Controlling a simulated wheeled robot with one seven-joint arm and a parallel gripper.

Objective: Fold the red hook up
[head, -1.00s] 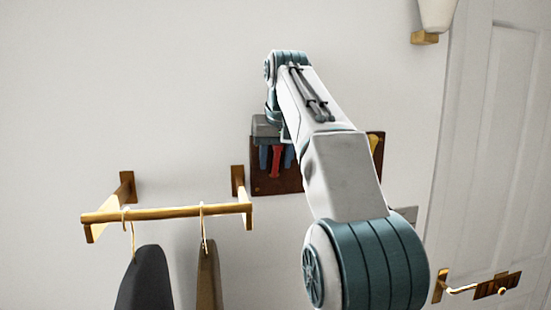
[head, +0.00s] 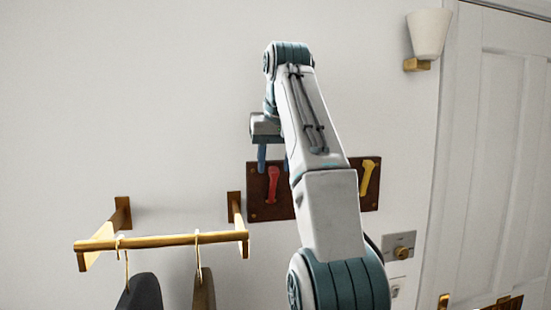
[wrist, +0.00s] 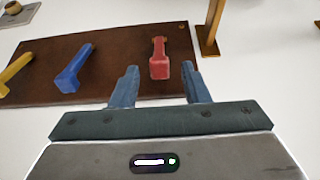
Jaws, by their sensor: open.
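The red hook (head: 272,185) is mounted on a dark brown board (head: 256,207) on the wall, its length running roughly up and down. It also shows in the wrist view (wrist: 160,58), framed between my two fingertips, with a gap on each side. My gripper (head: 274,160) is open and empty, its blue-grey fingers pointing down near the board's top edge, just above the red hook. My gripper (wrist: 160,67) shows both fingers spread in the wrist view. I cannot tell how far the fingers stand out from the board.
A blue hook (wrist: 76,66) and a yellow hook (head: 367,178) share the board; my arm hides the blue one in the head view. A brass rail (head: 160,240) with hangers juts out at lower left. A wall lamp (head: 428,35) and white door (head: 498,150) are at right.

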